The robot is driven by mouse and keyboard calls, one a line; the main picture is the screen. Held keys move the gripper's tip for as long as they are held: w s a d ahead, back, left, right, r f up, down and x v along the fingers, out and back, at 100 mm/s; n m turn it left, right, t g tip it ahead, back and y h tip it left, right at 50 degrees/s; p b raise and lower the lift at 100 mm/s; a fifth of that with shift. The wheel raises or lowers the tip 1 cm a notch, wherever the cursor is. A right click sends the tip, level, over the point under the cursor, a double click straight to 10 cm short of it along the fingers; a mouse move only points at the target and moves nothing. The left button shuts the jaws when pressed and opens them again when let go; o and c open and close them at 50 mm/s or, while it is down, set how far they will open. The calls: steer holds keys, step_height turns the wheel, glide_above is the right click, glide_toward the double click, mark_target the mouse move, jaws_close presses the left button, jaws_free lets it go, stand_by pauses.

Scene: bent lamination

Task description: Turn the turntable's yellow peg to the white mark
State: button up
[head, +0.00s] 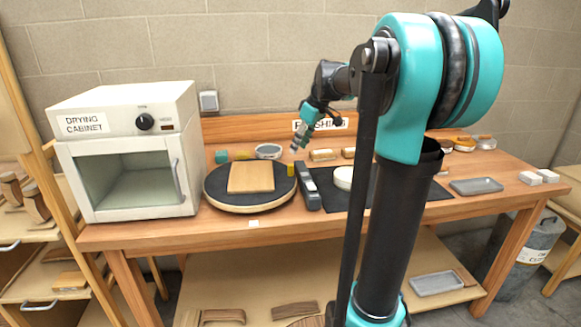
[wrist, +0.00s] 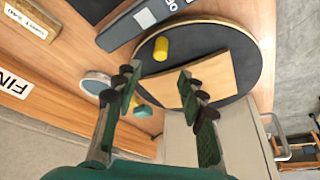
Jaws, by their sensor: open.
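The round dark turntable (head: 215,184) sits on the bench, with a flat wooden board (head: 251,177) on it. Its yellow peg (head: 290,169) stands at the right rim in the head view. A small white mark (head: 254,223) lies on the bench at the turntable's front. My gripper (head: 297,145) is open and empty, above and behind the peg. In the wrist view, the peg (wrist: 161,48) shows on the turntable (wrist: 225,38), beyond and between the open fingertips of my gripper (wrist: 158,76), apart from them. I cannot see the white mark in the wrist view.
A white drying cabinet (head: 125,150) stands left of the turntable. A long grey tool (head: 308,187) lies close to its right, beside a dark mat with a white round thing (head: 344,177). A round tin (head: 268,151) and small blocks lie behind it.

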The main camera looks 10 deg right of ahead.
mark_target(291, 165)
steer(key=x, duration=1)
steer(key=shift+f, duration=0.15)
steer(key=shift+c, duration=0.5)
jaws_close()
